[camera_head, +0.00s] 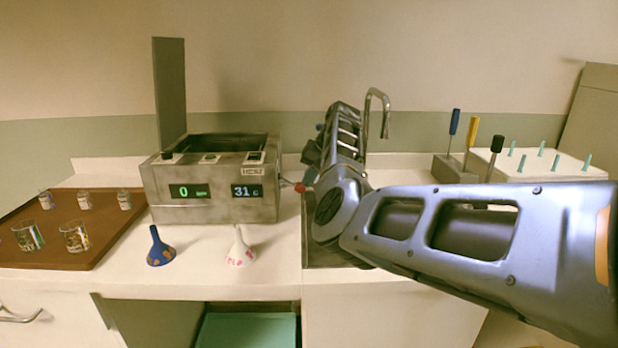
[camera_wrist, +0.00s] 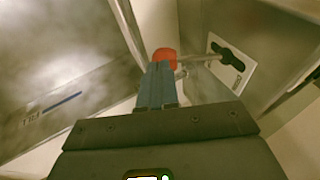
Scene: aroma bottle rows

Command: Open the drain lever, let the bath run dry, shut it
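The steel bath (camera_head: 210,190) stands on the counter with an open top; its water level is hidden from this angle. Its front displays read 0 and 31. The drain lever's red knob (camera_head: 300,187) sticks out at the bath's right side. In the wrist view the red knob (camera_wrist: 164,54) is at the tips of my gripper (camera_wrist: 158,72), and its thin rod runs right to a white plate with a black slot (camera_wrist: 228,54). The fingers look shut together, with the knob just beyond them; I cannot tell whether they touch it. My arm hides the gripper in the head view.
A blue funnel (camera_head: 160,248) and a white funnel (camera_head: 239,248) stand before the bath. A brown tray (camera_head: 60,250) with several glasses and jars lies left. A tap (camera_head: 377,105), screwdriver block (camera_head: 455,168) and pegged white box (camera_head: 540,165) stand right.

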